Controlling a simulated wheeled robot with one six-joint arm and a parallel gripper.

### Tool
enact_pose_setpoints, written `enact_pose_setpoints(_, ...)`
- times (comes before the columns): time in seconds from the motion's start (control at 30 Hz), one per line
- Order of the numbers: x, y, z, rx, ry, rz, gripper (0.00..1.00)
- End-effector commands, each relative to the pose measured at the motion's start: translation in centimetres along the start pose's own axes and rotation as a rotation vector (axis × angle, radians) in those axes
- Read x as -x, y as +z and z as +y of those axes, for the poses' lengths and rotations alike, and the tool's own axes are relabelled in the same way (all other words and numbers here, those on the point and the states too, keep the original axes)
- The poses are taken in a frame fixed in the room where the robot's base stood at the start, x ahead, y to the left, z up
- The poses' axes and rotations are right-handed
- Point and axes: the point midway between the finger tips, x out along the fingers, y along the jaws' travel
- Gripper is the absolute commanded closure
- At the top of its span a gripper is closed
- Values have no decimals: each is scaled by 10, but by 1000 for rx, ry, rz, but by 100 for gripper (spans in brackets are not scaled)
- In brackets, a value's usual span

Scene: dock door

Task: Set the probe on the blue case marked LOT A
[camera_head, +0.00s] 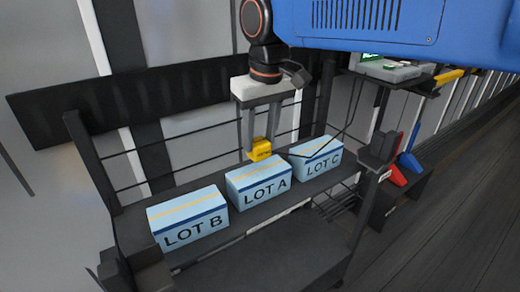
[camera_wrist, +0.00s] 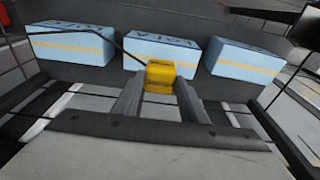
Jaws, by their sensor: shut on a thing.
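The light blue case marked LOT A (camera_head: 258,188) stands in the middle of a row on a dark shelf, with a yellow tape stripe along its top; it also shows in the wrist view (camera_wrist: 135,50). My gripper (camera_head: 260,152) points down and is shut on a small yellow probe (camera_head: 260,146). The probe with its thin black rod also shows between my fingertips in the wrist view (camera_wrist: 160,73). In the head view the probe appears just above the far edge of the LOT A case. I cannot tell whether it touches the case.
The LOT B case (camera_head: 187,221) stands to the left and the LOT C case (camera_head: 316,159) to the right, with narrow gaps. The dark shelf (camera_head: 270,212) has upright posts and rails behind. Red (camera_head: 397,172) and blue (camera_head: 411,150) objects stand at the right.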

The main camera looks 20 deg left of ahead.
Motion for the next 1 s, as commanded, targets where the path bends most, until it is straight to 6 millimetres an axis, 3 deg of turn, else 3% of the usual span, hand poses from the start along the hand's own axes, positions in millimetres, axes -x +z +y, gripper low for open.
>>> enact_pose_setpoints(0.3,-36,6,0,0,0,-1,87)
enact_pose_setpoints(0.67,-40,6,0,0,0,-1,87)
enact_pose_setpoints(0.7,-40,6,0,0,0,-1,59)
enact_pose_setpoints(0.77,-40,6,0,0,0,-1,45)
enact_pose_setpoints(1.0,-40,6,0,0,0,-1,43)
